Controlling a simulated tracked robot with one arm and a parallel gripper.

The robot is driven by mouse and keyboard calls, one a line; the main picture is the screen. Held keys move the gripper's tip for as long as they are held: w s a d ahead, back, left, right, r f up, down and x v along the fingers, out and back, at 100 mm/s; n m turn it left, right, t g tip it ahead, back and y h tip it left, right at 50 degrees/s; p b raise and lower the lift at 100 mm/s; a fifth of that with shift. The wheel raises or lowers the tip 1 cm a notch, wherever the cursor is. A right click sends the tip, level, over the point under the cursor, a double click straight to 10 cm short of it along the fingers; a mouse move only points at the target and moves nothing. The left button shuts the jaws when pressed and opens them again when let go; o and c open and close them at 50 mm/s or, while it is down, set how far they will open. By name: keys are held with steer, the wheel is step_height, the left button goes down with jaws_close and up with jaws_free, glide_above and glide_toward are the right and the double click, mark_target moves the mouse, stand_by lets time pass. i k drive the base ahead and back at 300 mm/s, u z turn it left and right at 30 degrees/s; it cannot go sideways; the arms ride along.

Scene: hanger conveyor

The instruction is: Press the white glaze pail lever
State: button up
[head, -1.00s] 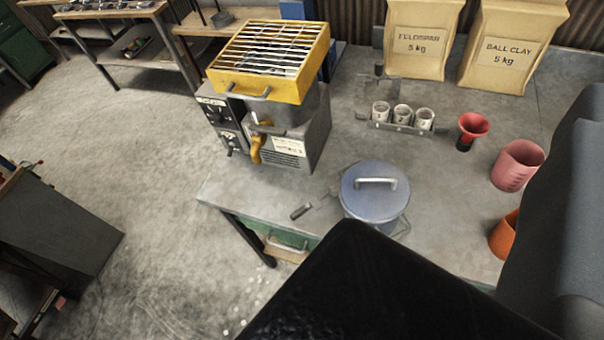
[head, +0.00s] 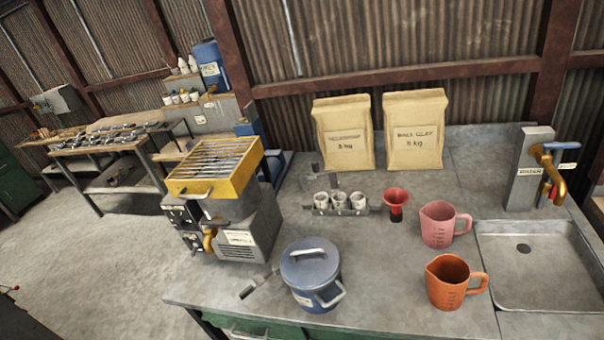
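I cannot make out a pail marked as white glaze. A blue lidded pail (head: 312,285) with a grey lid handle and a side handle stands upright near the front edge of the bench; its small label is too small to read. A short flat tool with a dark grip (head: 251,288) lies beside it on the left; I cannot tell if they touch. At the back left, a blue container (head: 209,66) with a white label stands high on a stepped stand, with a small tan part below it. My gripper is not in view.
The bench (head: 380,290) holds a yellow-topped machine (head: 217,165), three small cups (head: 339,200), a red funnel (head: 396,201), pink (head: 440,224) and orange (head: 452,282) jugs, two paper bags (head: 414,132) and a sink (head: 540,265). Floor at left (head: 85,255) is open.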

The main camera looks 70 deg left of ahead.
mark_target(259, 281)
steer(key=z, duration=1.05)
steer(key=k, duration=2.95)
steer(key=u, duration=1.3)
steer(key=i, duration=1.05)
steer(key=z, duration=0.05)
